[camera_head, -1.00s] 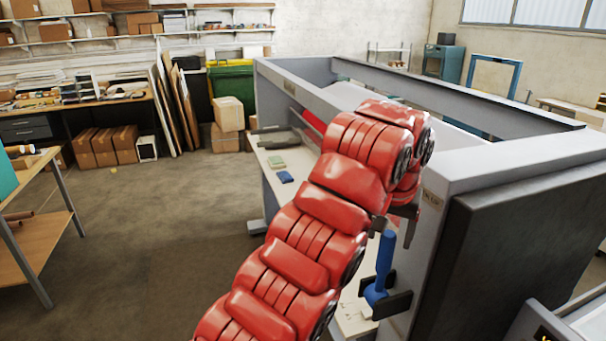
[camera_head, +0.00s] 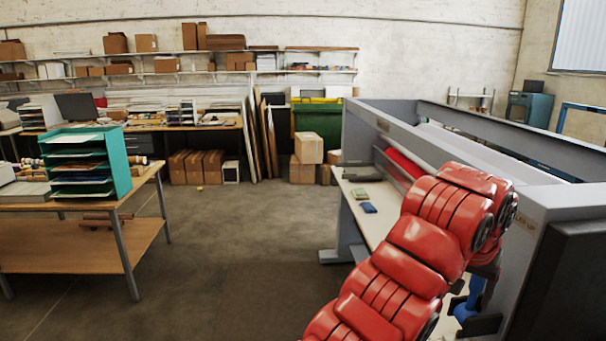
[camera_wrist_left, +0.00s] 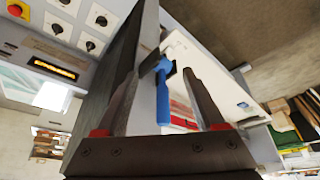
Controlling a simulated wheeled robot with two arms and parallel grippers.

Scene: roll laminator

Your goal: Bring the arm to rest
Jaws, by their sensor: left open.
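My red left arm (camera_head: 420,245) reaches in from the bottom of the head view to the near end of the roll laminator (camera_head: 560,200). A blue lever handle (camera_head: 475,293) on the laminator's end shows below my wrist, partly hidden by the arm. In the left wrist view my left gripper (camera_wrist_left: 163,65) is open. The blue handle (camera_wrist_left: 163,100) appears between its two dark fingers, with gaps on both sides; I cannot tell its depth from the fingers. My right gripper is out of view.
A wooden table (camera_head: 70,205) with a teal paper rack (camera_head: 95,165) stands at the left. Cardboard boxes (camera_head: 308,148) and a green bin (camera_head: 318,122) are at the back. The middle floor is clear. Small blue and green items lie on the laminator's bed.

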